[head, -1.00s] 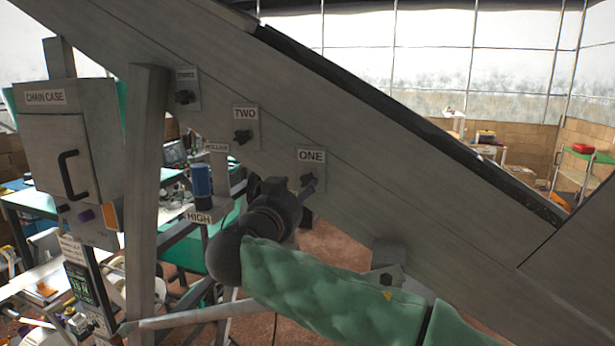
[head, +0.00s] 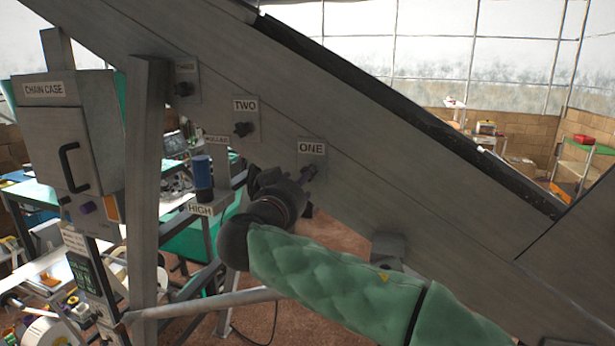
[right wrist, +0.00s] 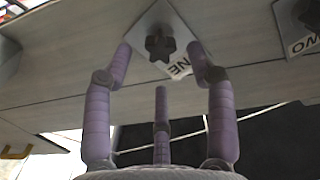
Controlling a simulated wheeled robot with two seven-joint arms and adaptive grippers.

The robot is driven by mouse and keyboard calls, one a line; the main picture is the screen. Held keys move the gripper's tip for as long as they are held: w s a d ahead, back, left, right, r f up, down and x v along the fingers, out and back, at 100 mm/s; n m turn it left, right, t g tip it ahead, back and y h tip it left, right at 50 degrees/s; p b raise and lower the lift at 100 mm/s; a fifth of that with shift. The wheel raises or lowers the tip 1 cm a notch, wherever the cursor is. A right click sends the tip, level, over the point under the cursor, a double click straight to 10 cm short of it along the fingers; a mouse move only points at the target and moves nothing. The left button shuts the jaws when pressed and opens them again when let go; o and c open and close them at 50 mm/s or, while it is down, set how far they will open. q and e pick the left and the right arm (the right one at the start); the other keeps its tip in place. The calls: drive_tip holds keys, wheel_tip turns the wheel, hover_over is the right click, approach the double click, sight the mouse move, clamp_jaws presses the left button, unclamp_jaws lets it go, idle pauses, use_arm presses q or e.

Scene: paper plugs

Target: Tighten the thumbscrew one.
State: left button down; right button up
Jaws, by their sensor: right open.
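Thumbscrew one is a dark, lobed knob (right wrist: 160,44) on a light plate (right wrist: 157,22) marked ONE in the right wrist view. In the head view its ONE plate (head: 311,149) sits on the sloping grey beam, and the knob is mostly hidden behind my gripper. My right gripper (right wrist: 160,60) is open, with two purple fingers spread to either side of the knob and a third finger below it. I see no clear contact. In the head view my right gripper (head: 306,175) is just in front of the plate. My left gripper is not in view.
Thumbscrew two (head: 242,129) and another thumbscrew (head: 183,89) sit further up the beam (head: 420,190). A chain case (head: 70,130) with a handle stands at left. A blue-topped part (head: 202,170) is above the HIGH label (head: 199,210), left of my gripper.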

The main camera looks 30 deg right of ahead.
drive_tip(key=n+p, duration=0.7)
drive_tip(key=n, duration=1.3)
drive_tip(key=shift+b, duration=0.5)
drive_tip(key=shift+d, duration=0.1)
drive_tip(key=shift+b+x, duration=0.7)
drive_tip(key=shift+x, duration=1.25)
drive_tip(key=shift+c, duration=0.3)
